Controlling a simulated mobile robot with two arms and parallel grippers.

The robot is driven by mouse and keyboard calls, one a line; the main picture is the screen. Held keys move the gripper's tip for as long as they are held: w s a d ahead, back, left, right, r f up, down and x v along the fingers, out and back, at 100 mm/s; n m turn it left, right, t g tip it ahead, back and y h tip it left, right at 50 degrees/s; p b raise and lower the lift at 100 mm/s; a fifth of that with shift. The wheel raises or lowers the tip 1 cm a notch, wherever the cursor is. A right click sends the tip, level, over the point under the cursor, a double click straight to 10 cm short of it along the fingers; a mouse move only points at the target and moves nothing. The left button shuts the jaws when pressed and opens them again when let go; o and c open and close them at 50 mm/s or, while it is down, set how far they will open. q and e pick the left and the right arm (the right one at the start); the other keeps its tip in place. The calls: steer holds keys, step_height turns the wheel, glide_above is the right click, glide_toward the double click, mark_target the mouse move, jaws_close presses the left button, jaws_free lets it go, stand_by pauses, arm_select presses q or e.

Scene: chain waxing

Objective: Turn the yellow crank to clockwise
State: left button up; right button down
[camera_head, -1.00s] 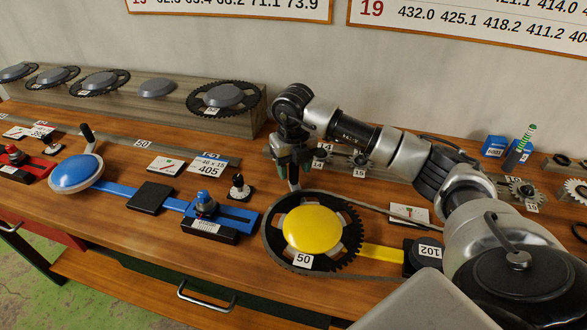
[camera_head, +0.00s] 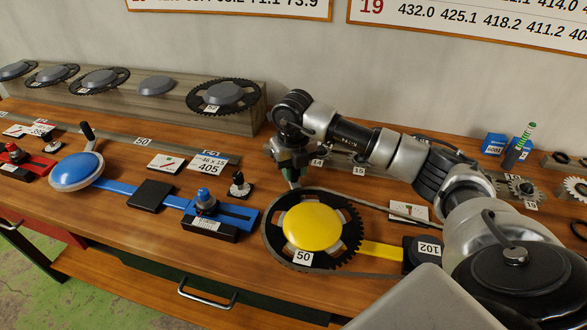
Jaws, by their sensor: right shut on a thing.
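The yellow crank shows as a round yellow hub (camera_head: 312,227) in the middle of a black toothed chainring (camera_head: 345,258) labelled 50. A chain (camera_head: 385,207) runs round it to the right, and a yellow bar reaches toward a black block labelled 102. My right gripper (camera_head: 292,182) points down at the far left edge of the chainring. It is shut on the crank's handle, which is mostly hidden by the fingers. My left gripper is not in view.
A blue crank (camera_head: 76,172) with an upright black handle stands to the left, on a blue rail with a black clamp block (camera_head: 211,230). Several chainrings sit on a wooden shelf (camera_head: 170,106) at the back. Small sprockets (camera_head: 519,188) lie at the right.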

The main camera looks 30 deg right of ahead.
steer(key=shift+d, duration=0.1)
steer(key=shift+s+d+m, duration=0.25)
steer(key=shift+d+m, duration=0.15)
steer(key=shift+d, duration=0.1)
steer(key=shift+s+d+m, duration=0.2)
steer(key=shift+d+m, duration=0.2)
steer(key=shift+d, duration=0.1)
steer(key=shift+s+d+m, duration=0.7)
steer(key=shift+d+m, duration=0.2)
steer(key=shift+d, duration=0.15)
steer(key=shift+s+d+m+b, duration=0.4)
steer(key=shift+s+d+m, duration=0.95)
steer(key=shift+m, duration=0.15)
steer(key=shift+s+d+m+b, duration=0.25)
steer(key=shift+s+d+m, duration=0.25)
steer(key=shift+s+m, duration=0.25)
steer(key=shift+s+d+m+b, duration=0.2)
steer(key=shift+s+d+m, duration=0.3)
steer(key=shift+s+m, duration=0.25)
steer(key=shift+s+d+m+b, duration=0.3)
steer(key=shift+s+m, duration=0.3)
steer(key=shift+s, duration=0.25)
steer(key=shift+s+d+m+b, duration=0.25)
steer(key=shift+s+m, duration=0.35)
steer(key=shift+s, duration=0.25)
steer(key=c, duration=0.9)
jaws_free()
steer(key=shift+a, duration=0.1)
